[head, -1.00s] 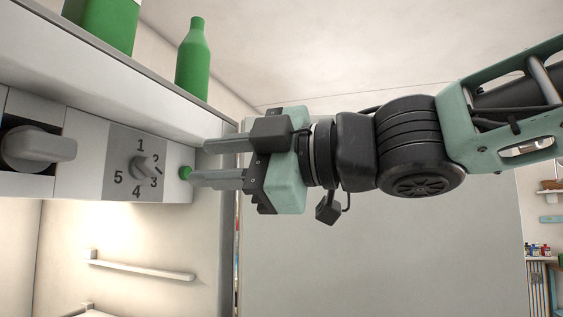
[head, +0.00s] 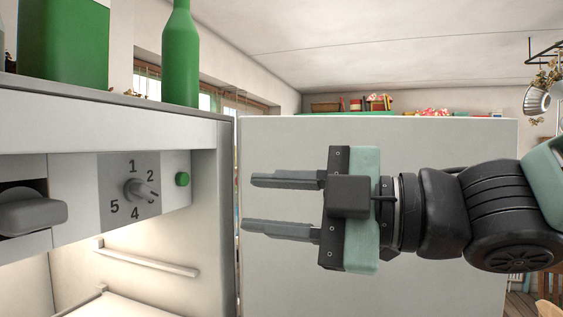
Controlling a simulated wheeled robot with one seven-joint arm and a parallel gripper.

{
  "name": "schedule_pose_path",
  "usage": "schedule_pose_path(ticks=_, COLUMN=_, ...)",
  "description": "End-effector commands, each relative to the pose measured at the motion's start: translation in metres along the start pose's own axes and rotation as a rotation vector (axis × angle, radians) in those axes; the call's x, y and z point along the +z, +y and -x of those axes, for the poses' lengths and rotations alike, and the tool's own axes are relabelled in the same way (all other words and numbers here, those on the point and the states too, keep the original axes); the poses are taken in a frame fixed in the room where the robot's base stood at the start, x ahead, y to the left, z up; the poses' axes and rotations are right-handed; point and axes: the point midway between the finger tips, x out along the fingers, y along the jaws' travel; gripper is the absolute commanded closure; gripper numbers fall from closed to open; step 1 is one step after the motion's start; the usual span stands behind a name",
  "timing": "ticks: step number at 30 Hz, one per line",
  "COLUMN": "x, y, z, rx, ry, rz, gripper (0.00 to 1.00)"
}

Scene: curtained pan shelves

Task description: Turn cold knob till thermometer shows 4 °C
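The cold knob (head: 138,190) is a small grey dial on a grey plate (head: 112,224) marked with numbers. The 1, 2, 4 and 5 can be read; the 3 is covered, and the knob's pointer extends to the lower right, where the 3 lies. My gripper (head: 250,204) is open and empty, its two fingers pointing left, to the right of the knob and apart from it. No thermometer can be made out in this view.
A green button (head: 182,179) sits right of the dial, and a grey handle-like block (head: 32,212) left of it. A green bottle (head: 181,55) and a green box (head: 63,42) stand on top. A white rail (head: 150,259) is inside below. A pale panel (head: 430,134) lies behind my gripper.

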Motion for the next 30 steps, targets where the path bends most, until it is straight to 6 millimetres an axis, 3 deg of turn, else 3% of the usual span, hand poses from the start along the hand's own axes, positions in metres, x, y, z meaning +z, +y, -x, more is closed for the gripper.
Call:
schedule_pose_path(ticks=20, x=0.003, y=-0.002, z=0.008, rx=0.006, ry=-0.013, rz=-0.006, gripper=0.65)
schedule_pose_path(ticks=23, x=0.024, y=-0.019, z=0.006, rx=-0.002, ry=-0.083, rz=-0.053, gripper=0.65)
schedule_pose_path(ticks=26, x=0.066, y=-0.054, z=0.005, rx=-0.017, ry=-0.235, rz=-0.16, gripper=0.65)
schedule_pose_path(ticks=30, x=0.137, y=-0.128, z=0.018, rx=-0.063, ry=-0.529, rz=-0.384, gripper=0.65)
